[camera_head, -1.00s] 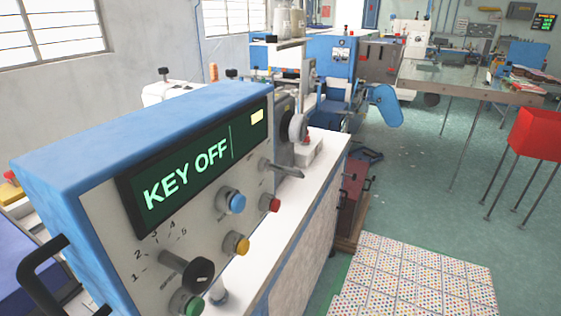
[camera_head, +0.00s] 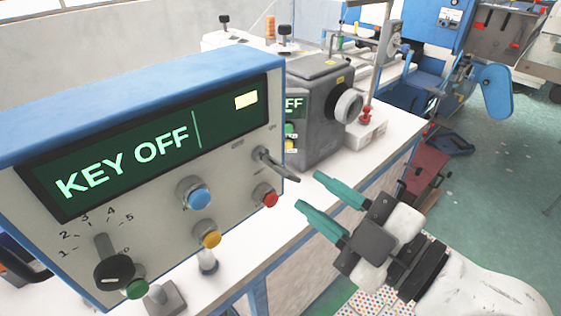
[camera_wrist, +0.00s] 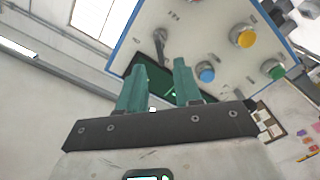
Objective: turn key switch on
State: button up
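The blue and white control box (camera_head: 140,82) stands at left in the head view, its screen (camera_head: 150,150) reading "KEY OFF". The key switch (camera_head: 272,163) is a grey lever at the right end of its front panel, pointing down and right. In the wrist view the key switch (camera_wrist: 160,45) shows beyond the fingertips. My gripper (camera_head: 309,192) has two teal fingers, parted with nothing between them. It is to the right of the key switch, close to the lever's tip but apart from it. The wrist view also shows my gripper (camera_wrist: 160,68) open.
Blue (camera_head: 199,199), red (camera_head: 266,195), yellow (camera_head: 207,234) and green (camera_head: 137,289) buttons and a black rotary dial (camera_head: 112,268) share the panel. A grey machine with a handwheel (camera_head: 346,106) stands just behind. The white bench top (camera_head: 395,125) has some free room at right.

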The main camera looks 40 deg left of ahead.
aim_at(293, 179)
jog(key=a, duration=0.2)
jog(key=a+p, duration=0.1)
jog(key=a, duration=0.5)
jog(key=shift+w+a+p, duration=0.2)
jog(key=shift+w+p, duration=0.05)
jog(key=shift+p, duration=0.15)
jog(key=shift+c, duration=0.3)
grip_shut()
